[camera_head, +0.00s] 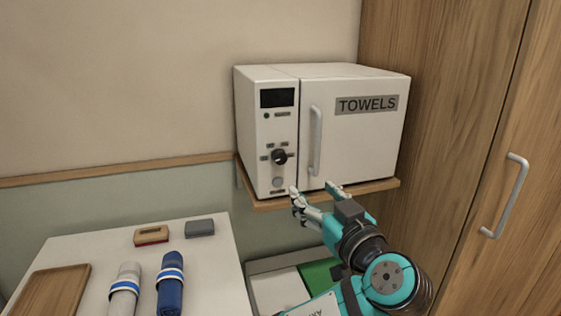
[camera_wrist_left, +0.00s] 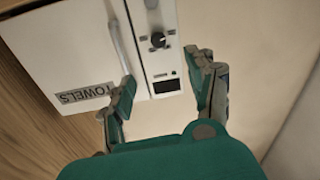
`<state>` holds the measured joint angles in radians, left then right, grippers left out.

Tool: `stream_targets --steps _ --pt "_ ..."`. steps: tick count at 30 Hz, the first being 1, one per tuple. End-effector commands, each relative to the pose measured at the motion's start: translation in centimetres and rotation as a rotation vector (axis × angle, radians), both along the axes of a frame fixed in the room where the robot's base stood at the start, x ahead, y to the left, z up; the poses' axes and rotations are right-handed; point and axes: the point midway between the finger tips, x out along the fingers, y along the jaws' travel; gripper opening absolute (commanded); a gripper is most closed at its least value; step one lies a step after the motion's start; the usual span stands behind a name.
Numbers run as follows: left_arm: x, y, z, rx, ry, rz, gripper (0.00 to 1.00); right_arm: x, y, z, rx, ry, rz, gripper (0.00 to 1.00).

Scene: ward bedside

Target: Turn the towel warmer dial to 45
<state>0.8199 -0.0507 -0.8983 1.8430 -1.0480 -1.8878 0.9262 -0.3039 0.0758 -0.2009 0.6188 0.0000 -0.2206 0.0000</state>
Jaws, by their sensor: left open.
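The white towel warmer (camera_head: 350,140) sits on a wooden wall shelf, with a "TOWELS" label on its door. Its black dial (camera_head: 279,157) is on the left control panel, with small labels around it too small to read. The display (camera_head: 277,98) above the dial is dark. My left gripper (camera_head: 314,189) is open and empty, just below and to the right of the dial, in front of the warmer's lower edge. In the left wrist view the dial (camera_wrist_left: 158,40) shows beyond the gap between the open fingers (camera_wrist_left: 162,90), apart from them. My right gripper is not in view.
The warmer's door handle (camera_head: 316,141) stands out close to the right of the dial. A wooden cabinet (camera_head: 450,120) is at the right. A white table (camera_head: 200,270) at lower left holds rolled towels (camera_head: 170,285), a wooden tray (camera_head: 50,290) and two small blocks.

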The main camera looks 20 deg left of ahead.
Motion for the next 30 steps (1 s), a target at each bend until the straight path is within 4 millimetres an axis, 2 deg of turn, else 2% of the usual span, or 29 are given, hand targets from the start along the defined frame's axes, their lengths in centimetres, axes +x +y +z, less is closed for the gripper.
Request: stream_targets --steps 5,21,30 --pt "1.6 1.4 0.4 0.004 -0.001 0.006 0.57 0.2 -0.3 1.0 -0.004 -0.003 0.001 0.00" --pt "10.6 8.6 0.5 0.006 0.003 0.006 0.57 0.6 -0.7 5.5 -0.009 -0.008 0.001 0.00" --pt "13.3 10.6 0.2 0.002 0.002 0.002 0.57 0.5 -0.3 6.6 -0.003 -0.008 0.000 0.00"
